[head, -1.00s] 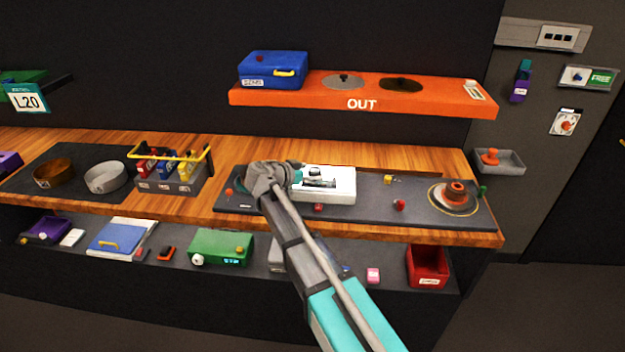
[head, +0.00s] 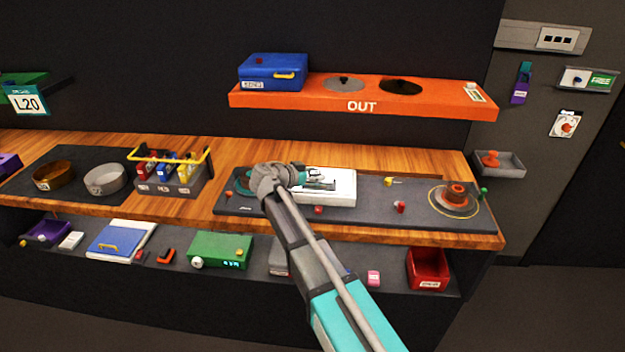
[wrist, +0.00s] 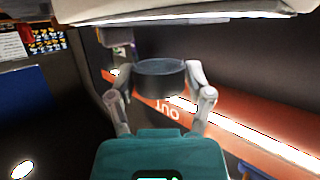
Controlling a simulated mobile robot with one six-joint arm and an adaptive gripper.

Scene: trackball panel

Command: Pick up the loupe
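A dark round cylinder, which looks like the loupe (wrist: 160,76), sits between the two fingers of my gripper (wrist: 160,90) in the wrist view. The fingers flank its sides closely. I cannot tell whether both press on it. In the head view my gripper (head: 298,176) is low over the left part of the white box (head: 343,190) on the dark mat. Small dark and green parts show at the fingertips there. The loupe cannot be made out clearly in that view, as the gripper partly covers that spot.
The orange OUT shelf (head: 300,97) hangs above and behind, holding a blue case (head: 272,72). A caddy with a yellow handle (head: 170,184) stands left of my gripper.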

